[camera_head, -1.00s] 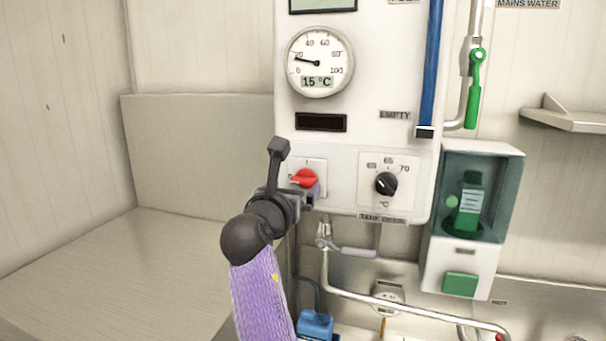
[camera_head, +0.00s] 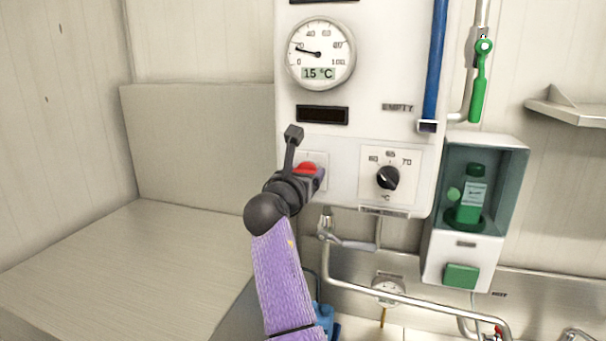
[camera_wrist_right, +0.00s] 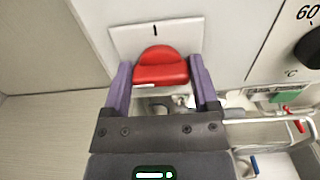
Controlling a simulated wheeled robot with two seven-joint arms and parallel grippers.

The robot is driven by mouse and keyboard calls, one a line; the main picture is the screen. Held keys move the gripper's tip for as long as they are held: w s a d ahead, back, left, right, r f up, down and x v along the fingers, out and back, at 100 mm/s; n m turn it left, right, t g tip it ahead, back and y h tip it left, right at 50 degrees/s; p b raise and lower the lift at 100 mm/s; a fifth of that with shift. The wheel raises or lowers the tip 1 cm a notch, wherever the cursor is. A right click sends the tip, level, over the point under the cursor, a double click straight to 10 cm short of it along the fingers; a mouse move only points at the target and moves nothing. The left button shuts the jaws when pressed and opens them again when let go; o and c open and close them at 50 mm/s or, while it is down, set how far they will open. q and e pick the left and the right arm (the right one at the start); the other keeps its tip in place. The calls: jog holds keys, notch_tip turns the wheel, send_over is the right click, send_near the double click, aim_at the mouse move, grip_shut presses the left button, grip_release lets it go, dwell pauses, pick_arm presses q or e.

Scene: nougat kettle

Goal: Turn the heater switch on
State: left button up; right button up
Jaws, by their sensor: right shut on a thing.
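The heater switch is a red knob (camera_head: 307,168) on a square white plate at the lower left of the white wall unit. In the wrist view the knob (camera_wrist_right: 160,67) sits between the two purple-grey fingers of my right gripper (camera_wrist_right: 160,82), which is shut on it. A dark mark shows on the plate (camera_wrist_right: 130,38) above the knob, and the knob's raised grip lies roughly crosswise. In the head view my right gripper (camera_head: 309,178) hides the lower part of the switch. My left gripper is not in view.
A black temperature dial (camera_head: 388,178) is right of the switch. Above are a round gauge (camera_head: 320,55) reading 15 °C and a dark display (camera_head: 322,114). Pipes (camera_head: 400,303) run below. A bare counter (camera_head: 130,280) lies left.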

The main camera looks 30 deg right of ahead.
jog(key=shift+m, duration=0.3)
jog(key=shift+r+m+p, duration=0.1)
jog(key=shift+m+p, duration=0.4)
jog(key=shift+m, duration=1)
jog(key=m+b, duration=0.1)
jog(key=m, duration=0.3)
jog(key=m+b, duration=0.1)
jog(key=m, duration=0.4)
jog(key=f+m+b, duration=0.1)
jog(key=m, duration=0.4)
jog(key=shift+s+d, duration=0.15)
jog(key=o, duration=1.1)
jog(key=shift+r, duration=0.15)
